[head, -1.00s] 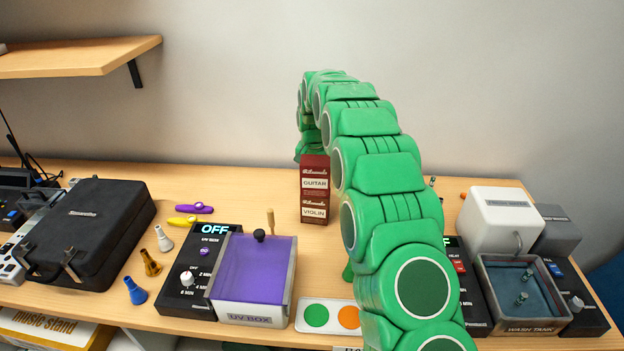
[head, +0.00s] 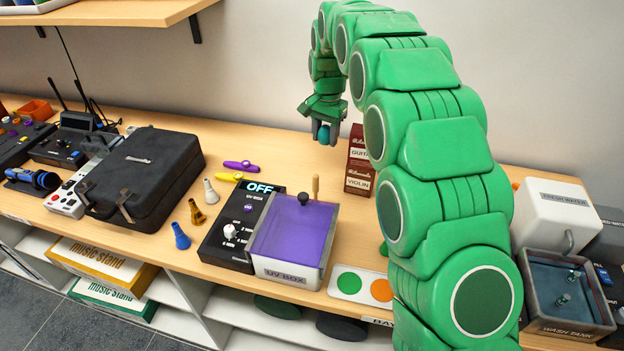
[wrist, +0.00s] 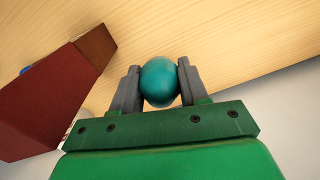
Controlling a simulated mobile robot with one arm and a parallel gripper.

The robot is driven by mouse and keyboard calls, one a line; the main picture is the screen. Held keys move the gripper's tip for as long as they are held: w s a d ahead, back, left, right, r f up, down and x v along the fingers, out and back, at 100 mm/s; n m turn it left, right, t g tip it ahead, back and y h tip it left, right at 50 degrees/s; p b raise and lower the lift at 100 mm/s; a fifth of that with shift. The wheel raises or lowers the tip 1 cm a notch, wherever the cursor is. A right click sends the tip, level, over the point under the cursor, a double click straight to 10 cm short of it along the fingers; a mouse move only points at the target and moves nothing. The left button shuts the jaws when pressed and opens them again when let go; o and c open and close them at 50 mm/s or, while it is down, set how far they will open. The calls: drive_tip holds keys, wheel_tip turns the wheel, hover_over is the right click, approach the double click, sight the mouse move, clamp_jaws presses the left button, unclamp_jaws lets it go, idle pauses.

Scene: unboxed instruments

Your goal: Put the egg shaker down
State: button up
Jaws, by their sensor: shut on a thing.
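A teal egg shaker (wrist: 159,82) is held between the two grey fingers of my gripper (wrist: 158,85) in the wrist view. In the head view the egg shaker (head: 324,133) shows small and partly covered between the fingertips of my gripper (head: 323,135). My gripper points down over the back part of the wooden table (head: 290,150), left of the red-brown box. The egg appears to be above the tabletop; the exact gap cannot be told.
The red-brown guitar and violin box (head: 360,165) stands close to the right of my gripper. The UV box (head: 292,238) is in front. Purple and yellow kazoos (head: 240,166) lie to the left. The back of the table left of my gripper is clear.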

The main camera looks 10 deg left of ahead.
hover_over(310, 181)
drive_tip(key=shift+m, duration=0.3)
wheel_tip(310, 181, down, 10)
drive_tip(key=shift+f, duration=0.1)
drive_tip(key=shift+f, duration=0.1)
idle(0.4)
drive_tip(key=o, duration=1)
drive_tip(key=shift+o, duration=0.2)
wheel_tip(310, 181, up, 12)
drive_tip(key=shift+d, duration=0.1)
